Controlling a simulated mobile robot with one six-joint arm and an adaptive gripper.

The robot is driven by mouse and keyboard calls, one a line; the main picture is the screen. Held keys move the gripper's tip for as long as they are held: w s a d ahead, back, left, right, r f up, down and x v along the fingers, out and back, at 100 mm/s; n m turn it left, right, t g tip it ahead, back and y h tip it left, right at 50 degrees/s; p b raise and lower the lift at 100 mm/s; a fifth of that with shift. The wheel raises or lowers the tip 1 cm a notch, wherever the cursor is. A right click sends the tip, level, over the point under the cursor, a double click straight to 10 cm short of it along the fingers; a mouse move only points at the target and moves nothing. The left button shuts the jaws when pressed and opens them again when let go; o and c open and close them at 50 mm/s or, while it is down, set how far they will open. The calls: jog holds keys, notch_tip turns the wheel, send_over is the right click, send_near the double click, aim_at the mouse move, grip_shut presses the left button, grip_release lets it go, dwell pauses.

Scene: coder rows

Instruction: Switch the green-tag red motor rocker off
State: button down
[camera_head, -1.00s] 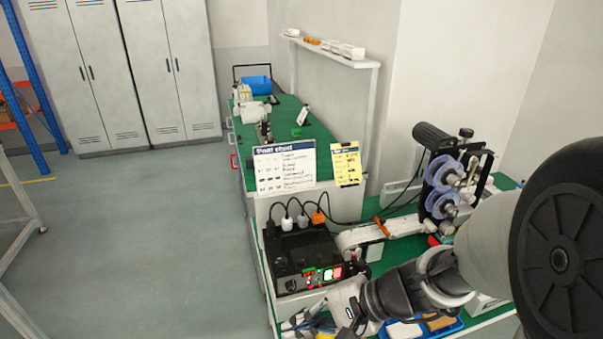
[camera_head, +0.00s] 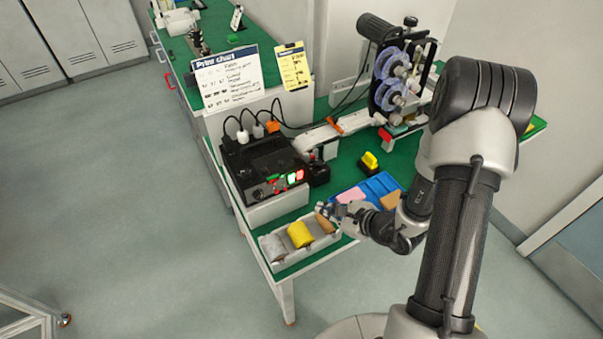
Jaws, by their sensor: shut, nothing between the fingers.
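The black control box (camera_head: 264,160) stands on a pale block at the front left of the green bench. Its front panel carries a red lit part (camera_head: 299,175), a lit green-white part (camera_head: 291,179) and a small green tag (camera_head: 272,177) at the left. The parts are too small to tell which rocker bears the green tag or how it is set. My gripper (camera_head: 326,210) is shut and empty. It is to the right of and nearer than the panel, apart from it, by the grey tray's right end.
A grey tray (camera_head: 272,249) with a yellow roll (camera_head: 300,234) lies before the box. A blue tray (camera_head: 381,184) and a yellow-black object (camera_head: 369,162) are to the right. A spool machine (camera_head: 392,75) and a chart board (camera_head: 229,79) stand behind. Cables rise from the box.

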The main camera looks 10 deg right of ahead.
aim_at(298, 180)
jog(key=w+a+r+p, duration=0.1)
jog(key=w+a+p, duration=0.1)
jog(key=w, duration=0.6)
jog(key=shift+w+a+r, duration=0.15)
jog(key=shift+a+r, duration=0.05)
jog(key=shift+a, duration=0.2)
jog(key=shift+w, duration=0.15)
dwell(1.2)
jog(key=shift+w+a+b, duration=0.1)
jog(key=shift+w+b, duration=0.15)
jog(key=shift+b, duration=0.05)
jog(key=shift+w+a+r, duration=0.1)
jog(key=shift+w, duration=0.2)
dwell(0.7)
jog(key=shift+s+d+b, duration=0.25)
jog(key=shift+s+b, duration=0.35)
jog(key=shift+s, duration=0.1)
